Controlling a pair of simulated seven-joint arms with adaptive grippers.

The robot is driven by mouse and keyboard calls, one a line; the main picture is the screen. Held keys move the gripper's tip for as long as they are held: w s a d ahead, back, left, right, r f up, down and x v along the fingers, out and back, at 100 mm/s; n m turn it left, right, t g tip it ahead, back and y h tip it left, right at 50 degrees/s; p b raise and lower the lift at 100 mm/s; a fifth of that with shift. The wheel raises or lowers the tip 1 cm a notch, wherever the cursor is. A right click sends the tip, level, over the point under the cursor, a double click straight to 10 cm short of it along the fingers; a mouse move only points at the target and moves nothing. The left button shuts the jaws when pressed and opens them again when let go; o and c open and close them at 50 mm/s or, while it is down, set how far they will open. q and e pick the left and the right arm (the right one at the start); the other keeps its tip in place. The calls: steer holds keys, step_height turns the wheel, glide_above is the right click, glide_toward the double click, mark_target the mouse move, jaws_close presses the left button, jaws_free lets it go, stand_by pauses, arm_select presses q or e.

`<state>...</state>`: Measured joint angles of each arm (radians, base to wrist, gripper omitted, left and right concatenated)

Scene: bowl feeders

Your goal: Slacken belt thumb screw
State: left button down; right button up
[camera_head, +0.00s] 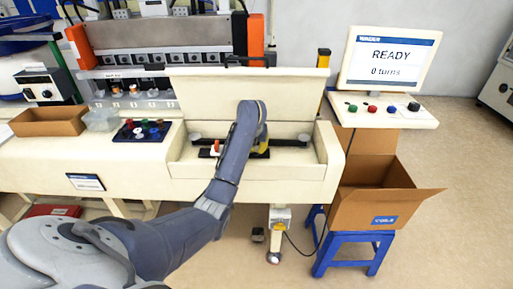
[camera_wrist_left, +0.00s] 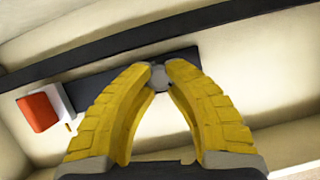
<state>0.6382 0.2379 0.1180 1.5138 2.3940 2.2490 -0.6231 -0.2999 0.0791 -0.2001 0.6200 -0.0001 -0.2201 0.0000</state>
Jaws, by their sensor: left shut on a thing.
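The belt thumb screw, a small round grey knob (camera_wrist_left: 159,76), sits between my left fingertips in the left wrist view. My left gripper (camera_wrist_left: 160,68) has its two yellow fingers converged on the knob from either side. In the head view the left gripper (camera_head: 262,146) reaches down into the cream trough (camera_head: 310,175), and my own wrist hides most of the knob area. A dark plate (camera_wrist_left: 105,87) lies under the knob, beside a long black bar (camera_wrist_left: 125,42).
A red-topped white block (camera_wrist_left: 40,112) stands left of the fingers. The trough walls surround the gripper. A raised cream panel (camera_head: 245,92) stands behind. A screen (camera_head: 388,58) reads READY, 0 turns. An open cardboard box (camera_head: 372,208) sits right on a blue stool (camera_head: 350,252).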

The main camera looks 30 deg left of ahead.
arm_select(q)
steer(key=shift+w+r+n, duration=0.1)
steer(key=shift+r+n, duration=0.05)
steer(key=shift+n, duration=0.25)
steer(key=n+y, duration=0.1)
steer(key=n, duration=0.2)
steer(key=shift+d+g, duration=0.1)
steer(key=shift+g, duration=0.3)
steer(key=shift+w+n+g+y, duration=0.1)
steer(key=shift+n+g+y, duration=0.4)
steer(key=shift+n, duration=1.1)
steer(key=shift+a+r+n, duration=0.15)
steer(key=shift+a+n, duration=0.05)
steer(key=shift+n, duration=0.1)
steer(key=c, duration=1.7)
jaws_free()
steer(key=o, duration=0.6)
steer(key=shift+d+f, duration=0.1)
steer(key=shift+f, duration=0.15)
steer(key=v, duration=1.2)
steer(key=shift+d, duration=0.15)
